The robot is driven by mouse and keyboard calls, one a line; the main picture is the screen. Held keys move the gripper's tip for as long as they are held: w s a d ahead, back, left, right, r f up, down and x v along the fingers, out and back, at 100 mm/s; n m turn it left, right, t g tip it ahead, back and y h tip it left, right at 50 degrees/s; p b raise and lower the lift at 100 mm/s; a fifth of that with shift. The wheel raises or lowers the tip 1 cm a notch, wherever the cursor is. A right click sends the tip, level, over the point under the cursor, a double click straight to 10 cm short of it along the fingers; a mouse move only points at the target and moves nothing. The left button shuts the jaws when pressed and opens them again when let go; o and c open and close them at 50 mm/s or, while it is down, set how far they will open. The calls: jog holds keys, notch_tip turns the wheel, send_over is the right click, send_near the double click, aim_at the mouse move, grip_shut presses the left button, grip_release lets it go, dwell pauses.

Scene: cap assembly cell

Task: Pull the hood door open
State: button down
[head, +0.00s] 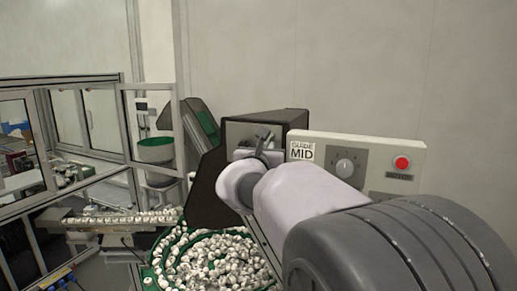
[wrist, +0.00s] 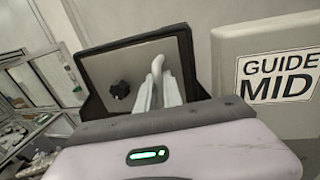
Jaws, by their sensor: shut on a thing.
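A grey panel (wrist: 112,75) set in a black housing carries a black knob and a bent grey handle (wrist: 157,63). The panel also shows in the head view (head: 237,133) on the dark box, where the handle (head: 264,133) stands out at its right. I cannot tell for sure whether this panel is the hood door. My gripper (wrist: 160,88) is shut on the handle, its pale fingers reaching up to it from below. In the head view my wrist hides the lower part of the panel and most of my gripper (head: 258,150).
A pale control box (head: 378,160) marked GUIDE MID, with a dial and red button, stands close on the right. Below is a green bowl (head: 153,272) full of small caps. A framed enclosure with clear panels (head: 97,118) and a cap track (head: 110,218) are at left.

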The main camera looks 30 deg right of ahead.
jog(key=shift+a, duration=0.1)
jog(key=a+m+g+h+p, duration=0.5)
jog(key=a+g+p, duration=0.2)
jog(key=a+p, duration=0.2)
jog(key=shift+s+a+m+p, duration=0.3)
jog(key=shift+a, duration=0.6)
jog(key=c, duration=1.5)
grip_release()
jog(key=b+v, duration=0.1)
jog(key=v, duration=1.6)
jog(key=shift+a, duration=0.25)
jog(key=shift+b, duration=0.3)
